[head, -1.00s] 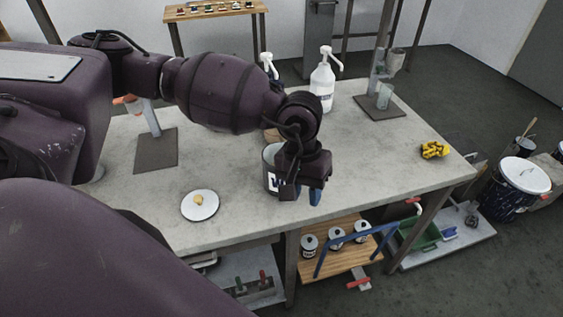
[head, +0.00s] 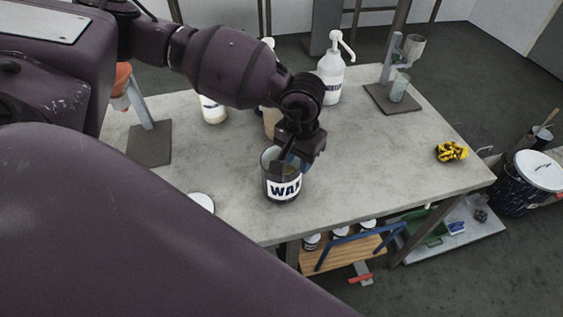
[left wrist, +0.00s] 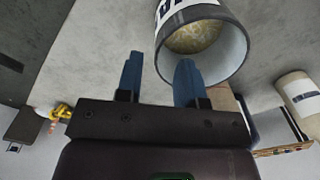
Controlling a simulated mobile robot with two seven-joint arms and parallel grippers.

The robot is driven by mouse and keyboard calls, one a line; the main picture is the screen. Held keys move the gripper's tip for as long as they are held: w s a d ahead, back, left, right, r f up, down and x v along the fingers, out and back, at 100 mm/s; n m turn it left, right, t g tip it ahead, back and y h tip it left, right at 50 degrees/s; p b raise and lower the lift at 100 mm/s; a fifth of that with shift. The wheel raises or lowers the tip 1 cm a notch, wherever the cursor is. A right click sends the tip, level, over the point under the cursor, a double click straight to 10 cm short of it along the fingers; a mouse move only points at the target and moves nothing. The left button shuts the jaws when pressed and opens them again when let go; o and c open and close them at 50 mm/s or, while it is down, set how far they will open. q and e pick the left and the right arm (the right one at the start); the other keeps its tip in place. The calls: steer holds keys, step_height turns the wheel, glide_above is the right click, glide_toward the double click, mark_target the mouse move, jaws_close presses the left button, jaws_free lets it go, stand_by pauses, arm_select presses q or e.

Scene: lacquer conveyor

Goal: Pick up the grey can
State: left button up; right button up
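The grey can (head: 283,188) stands upright on the pale table, with a white label of dark letters on its front. Its open top and yellowish contents show in the left wrist view (left wrist: 199,37). My left gripper (head: 296,164) is at the can's rim, coming from above and behind, and hides part of the rim. In the left wrist view its two blue fingers (left wrist: 159,75) are apart, with nothing seen held between them. The right finger overlaps the can's mouth; I cannot tell whether it is inside or touching. My right gripper is not in view.
A white pump bottle (head: 331,75) and a stand with a clear glass (head: 399,88) are at the back. A white jar (head: 213,110) stands behind the arm. A yellow cloth-like item (head: 452,151) lies at the right. The table right of the can is clear.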

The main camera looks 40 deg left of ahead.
mark_target(297, 175)
arm_select(q)
step_height(297, 175, down, 6)
steer(key=shift+s+r+p, duration=0.1)
steer(key=shift+p, duration=0.45)
steer(key=shift+c, duration=0.8)
jaws_close()
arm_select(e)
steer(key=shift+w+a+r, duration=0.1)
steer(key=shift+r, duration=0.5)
